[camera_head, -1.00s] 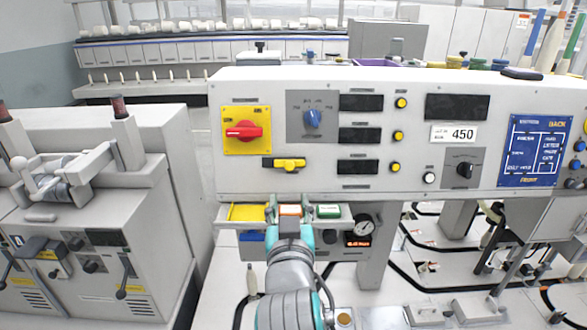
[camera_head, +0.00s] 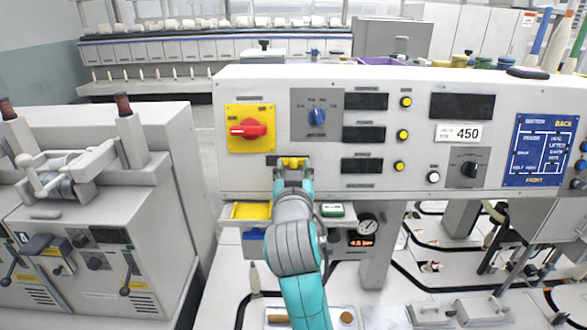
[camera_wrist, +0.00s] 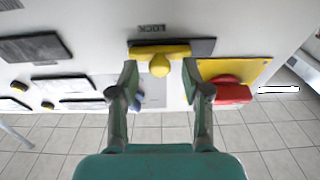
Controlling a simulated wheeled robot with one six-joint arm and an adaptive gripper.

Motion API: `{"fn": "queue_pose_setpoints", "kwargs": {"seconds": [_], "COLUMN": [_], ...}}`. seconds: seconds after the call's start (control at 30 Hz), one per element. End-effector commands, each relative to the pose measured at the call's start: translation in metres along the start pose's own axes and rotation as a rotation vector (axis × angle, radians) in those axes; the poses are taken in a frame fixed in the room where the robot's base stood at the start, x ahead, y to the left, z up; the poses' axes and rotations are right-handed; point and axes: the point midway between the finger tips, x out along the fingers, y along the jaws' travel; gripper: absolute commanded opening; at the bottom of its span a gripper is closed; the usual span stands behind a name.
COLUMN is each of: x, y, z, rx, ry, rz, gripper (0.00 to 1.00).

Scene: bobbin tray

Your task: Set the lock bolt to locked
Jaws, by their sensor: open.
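The yellow lock bolt (camera_head: 293,162) sits in its dark slot on the white panel, below the red switch. My gripper (camera_head: 292,178) is right in front of it and hides its lower part in the head view. In the wrist view the bolt (camera_wrist: 160,56) shows as a yellow bar with a round knob, under a label reading LOCK. The dark slot shows beyond the bar's right end. My gripper (camera_wrist: 158,85) is open there, its fingers to either side of the knob. Whether they touch the bolt cannot be told.
A blue knob (camera_head: 317,116) is up and to the right. A shelf with a yellow tray (camera_head: 251,211) and a pressure gauge (camera_head: 367,225) lie below the panel.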

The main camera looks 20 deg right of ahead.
Motion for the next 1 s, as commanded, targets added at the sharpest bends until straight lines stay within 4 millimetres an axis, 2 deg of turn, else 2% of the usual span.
{"fn": "queue_pose_setpoints", "kwargs": {"seconds": [0.3,0.5,0.73,1.0], "x": [0.003,0.002,0.002,0.002], "y": [0.000,0.000,-0.002,-0.042], "z": [0.000,0.000,0.000,0.000], "rx": [0.000,0.000,0.000,0.000], "ry": [0.000,0.000,0.000,-0.001], "rz": [0.000,0.000,-0.001,-0.004], "gripper": [0.48,0.00,0.00,0.00]}}
